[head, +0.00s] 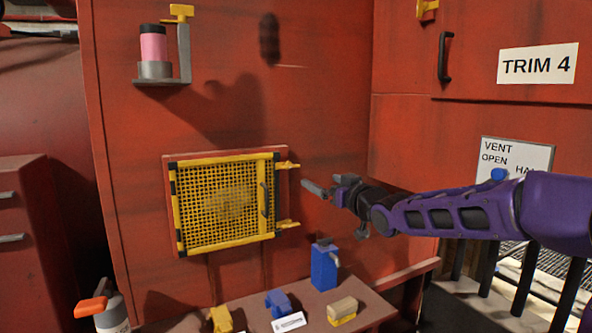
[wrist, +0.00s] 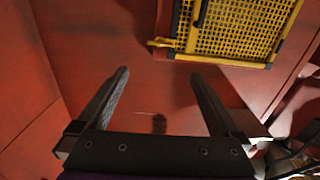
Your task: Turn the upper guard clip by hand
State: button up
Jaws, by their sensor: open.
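The guard is a yellow mesh panel (head: 222,205) with black corners and a dark handle, set in the red wall; it also shows in the wrist view (wrist: 240,28). The upper guard clip (head: 287,165) is a yellow tab pointing right from the guard's right edge. The wrist view shows the scene turned over, with this clip (wrist: 160,43) at the guard's near left corner. The lower clip (head: 287,225) points the same way. My gripper (head: 322,185) is open and empty, right of the clips and apart from them. In the wrist view its fingers (wrist: 160,76) stand below the upper clip.
A bench (head: 250,318) below holds a blue box (head: 324,268), a blue piece (head: 278,302) and yellow blocks. A spray bottle (head: 112,315) stands at lower left. A bracket (head: 185,60) with a pink cylinder (head: 153,45) juts out above the guard. The wall around the clips is clear.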

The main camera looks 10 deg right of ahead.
aim_at(292, 167)
jog(key=x, duration=1.6)
jog(key=shift+w+f, duration=0.1)
jog(key=shift+w, duration=0.1)
jog(key=shift+c, duration=0.3)
jog(key=c, duration=1.2)
